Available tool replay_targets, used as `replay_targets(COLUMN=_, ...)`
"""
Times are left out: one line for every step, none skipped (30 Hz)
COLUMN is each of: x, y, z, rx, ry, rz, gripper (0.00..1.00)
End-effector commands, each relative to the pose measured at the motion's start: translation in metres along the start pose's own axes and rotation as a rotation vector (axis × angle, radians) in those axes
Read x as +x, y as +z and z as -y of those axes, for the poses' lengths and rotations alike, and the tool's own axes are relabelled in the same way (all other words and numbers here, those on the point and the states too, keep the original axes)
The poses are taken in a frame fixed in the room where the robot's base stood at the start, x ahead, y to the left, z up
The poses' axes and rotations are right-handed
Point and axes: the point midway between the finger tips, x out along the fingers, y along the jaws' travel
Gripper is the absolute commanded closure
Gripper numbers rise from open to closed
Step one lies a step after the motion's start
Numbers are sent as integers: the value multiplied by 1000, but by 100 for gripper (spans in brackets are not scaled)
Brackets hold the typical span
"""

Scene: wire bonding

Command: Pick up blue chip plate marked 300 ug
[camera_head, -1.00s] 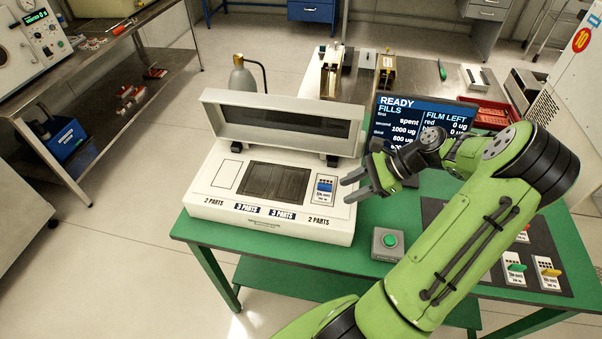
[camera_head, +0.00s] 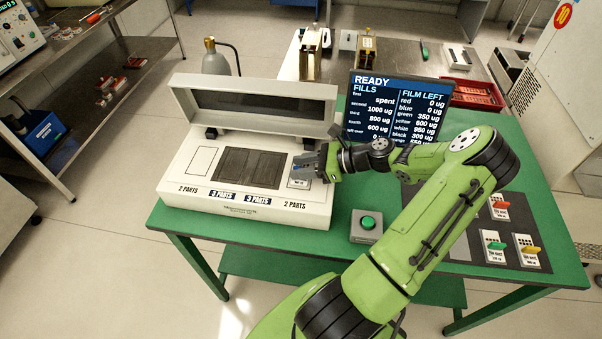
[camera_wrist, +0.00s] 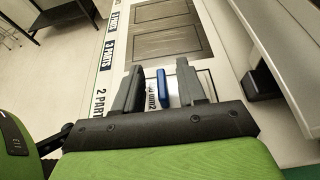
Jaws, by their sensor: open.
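The blue chip plate lies in the right-hand slot of the white machine's deck; its blue raised part (camera_wrist: 162,87) shows between my fingers in the wrist view. Its label is partly hidden and I cannot read the mark. My gripper (camera_wrist: 158,88) is open, one finger on each side of the blue part, with gaps visible. In the head view my gripper (camera_head: 308,163) is over that slot and covers most of the plate. The white machine (camera_head: 250,217) has its lid up.
A grey box with a green button (camera_head: 367,222) stands right of the machine. The screen (camera_head: 400,105) reads READY behind my arm. Chip plates with red (camera_head: 501,205), green (camera_head: 496,246) and yellow (camera_head: 530,250) parts lie on a dark mat at right. The raised lid (camera_head: 255,100) stands behind.

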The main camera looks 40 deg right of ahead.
Motion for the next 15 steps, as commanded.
replay_targets(x=11, y=-1, z=-1, rx=0, ry=5, rz=1, gripper=60)
replay_targets(x=16, y=-2, z=-1, rx=0, ry=4, rz=1, gripper=60)
replay_targets(x=20, y=-2, z=-1, rx=0, ry=3, rz=1, gripper=60)
replay_targets(x=23, y=-2, z=0, rx=1, ry=2, rz=0, gripper=60)
replay_targets(x=24, y=-1, z=0, rx=1, ry=1, rz=0, gripper=60)
replay_targets(x=25, y=-1, z=0, rx=1, ry=0, rz=0, gripper=60)
replay_targets(x=26, y=-1, z=0, rx=1, ry=0, rz=-1, gripper=60)
replay_targets(x=25, y=-1, z=0, rx=1, ry=0, rz=-1, gripper=60)
replay_targets(x=25, y=-1, z=0, rx=1, ry=0, rz=-1, gripper=60)
replay_targets(x=25, y=-1, z=0, rx=1, ry=0, rz=-1, gripper=60)
replay_targets(x=25, y=0, z=0, rx=1, ry=0, rz=-1, gripper=60)
replay_targets(x=25, y=0, z=0, rx=1, ry=0, rz=-1, gripper=66)
replay_targets(x=25, y=0, z=0, rx=1, ry=0, rz=-1, gripper=70)
replay_targets(x=25, y=0, z=0, rx=0, ry=0, rz=-1, gripper=75)
replay_targets(x=25, y=0, z=0, rx=0, ry=0, rz=-1, gripper=81)
